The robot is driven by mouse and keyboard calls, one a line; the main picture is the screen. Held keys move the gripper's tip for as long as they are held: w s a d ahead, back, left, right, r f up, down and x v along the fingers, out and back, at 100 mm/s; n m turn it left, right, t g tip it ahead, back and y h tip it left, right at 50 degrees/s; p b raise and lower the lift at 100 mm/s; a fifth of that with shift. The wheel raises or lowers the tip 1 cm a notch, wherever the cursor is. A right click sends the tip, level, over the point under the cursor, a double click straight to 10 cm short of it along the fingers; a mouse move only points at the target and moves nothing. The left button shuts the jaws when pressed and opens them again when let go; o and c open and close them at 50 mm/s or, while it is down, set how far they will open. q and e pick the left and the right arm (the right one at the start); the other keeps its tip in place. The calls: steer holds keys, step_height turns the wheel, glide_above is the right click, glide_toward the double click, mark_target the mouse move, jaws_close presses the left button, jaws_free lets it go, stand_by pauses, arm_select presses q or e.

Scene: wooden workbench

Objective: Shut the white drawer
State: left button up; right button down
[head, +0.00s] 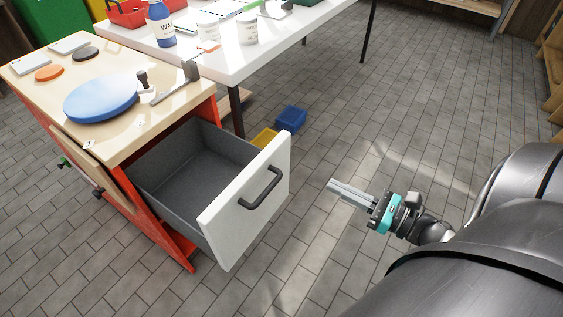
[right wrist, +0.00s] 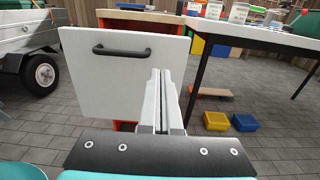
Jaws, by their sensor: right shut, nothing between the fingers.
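The white drawer (head: 246,207) is pulled well out of the orange workbench (head: 120,140). Its grey inside is empty and its white front carries a dark handle (head: 261,188). My right gripper (head: 332,187) is shut and empty, to the right of the drawer front and apart from it in the head view. In the right wrist view the drawer front (right wrist: 120,75) stands ahead, with its handle (right wrist: 121,51) to the upper left of the fingertips (right wrist: 159,75). My left gripper is not in view.
A blue disc (head: 101,99) and small tools lie on the workbench top. A white table (head: 275,35) with bottles and jars stands behind. A blue bin (head: 291,119) and a yellow bin (head: 264,138) are on the floor beyond the drawer. The floor around the right gripper is clear.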

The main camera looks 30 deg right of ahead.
steer(key=b, duration=0.2)
glide_toward(276, 156)
steer(key=x, duration=0.5)
steer(key=shift+w+a, duration=0.1)
steer(key=shift+w, duration=0.1)
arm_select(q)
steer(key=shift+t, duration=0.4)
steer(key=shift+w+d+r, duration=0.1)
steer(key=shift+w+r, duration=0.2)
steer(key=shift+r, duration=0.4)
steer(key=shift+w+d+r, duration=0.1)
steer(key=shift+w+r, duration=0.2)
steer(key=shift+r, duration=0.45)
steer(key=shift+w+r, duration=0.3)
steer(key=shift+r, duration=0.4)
arm_select(e)
steer(key=shift+w+a, duration=0.3)
steer(key=shift+w, duration=0.35)
steer(key=shift+w, duration=0.1)
